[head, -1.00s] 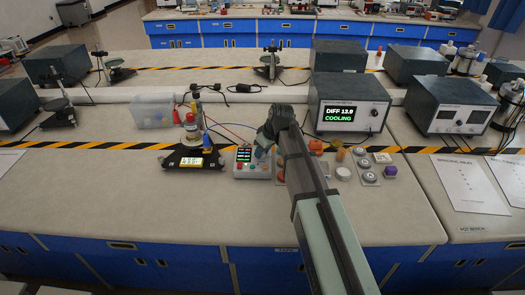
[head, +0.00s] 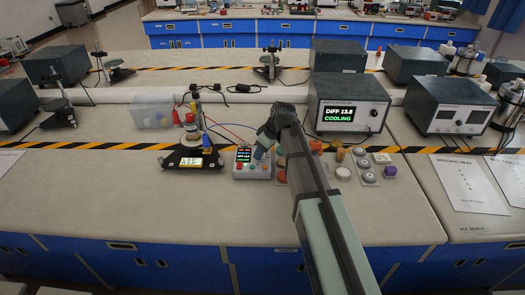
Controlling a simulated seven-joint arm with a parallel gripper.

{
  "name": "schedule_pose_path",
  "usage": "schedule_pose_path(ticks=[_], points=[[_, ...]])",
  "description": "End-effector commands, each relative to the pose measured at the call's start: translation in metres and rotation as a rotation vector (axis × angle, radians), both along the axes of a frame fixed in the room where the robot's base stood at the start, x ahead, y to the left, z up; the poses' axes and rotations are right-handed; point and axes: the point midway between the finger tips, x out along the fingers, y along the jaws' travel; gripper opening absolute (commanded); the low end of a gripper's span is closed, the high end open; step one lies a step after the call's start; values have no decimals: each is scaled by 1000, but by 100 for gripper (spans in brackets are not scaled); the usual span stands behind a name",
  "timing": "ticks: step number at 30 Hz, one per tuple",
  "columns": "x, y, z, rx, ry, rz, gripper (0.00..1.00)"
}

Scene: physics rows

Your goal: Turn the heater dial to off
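A small light-grey control box (head: 240,172) sits on the bench near the middle of the head view. It has a dark screen (head: 243,155) with lines of coloured text, and small coloured controls along its lower face. The heater dial cannot be told apart at this size; part of the box's right side is hidden by my arm.
A metal-cased unit (head: 372,113) behind my arm reads "DIFF 13.8 COOLING". A black stand with a stacked apparatus (head: 187,160) is left of the box, with wires between. Small coloured and grey items (head: 367,167) lie right of my arm. The front bench (head: 130,210) is clear.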

Motion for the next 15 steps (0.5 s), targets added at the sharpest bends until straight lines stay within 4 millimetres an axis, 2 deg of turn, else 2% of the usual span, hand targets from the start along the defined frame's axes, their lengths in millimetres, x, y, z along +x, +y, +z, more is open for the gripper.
schedule_pose_path(ticks=[1,4,15], points=[[0,0,0,0,0,0,46],[0,0,0,0,0,-1,56],[-1,-2,6,1,-1,-1,56]])
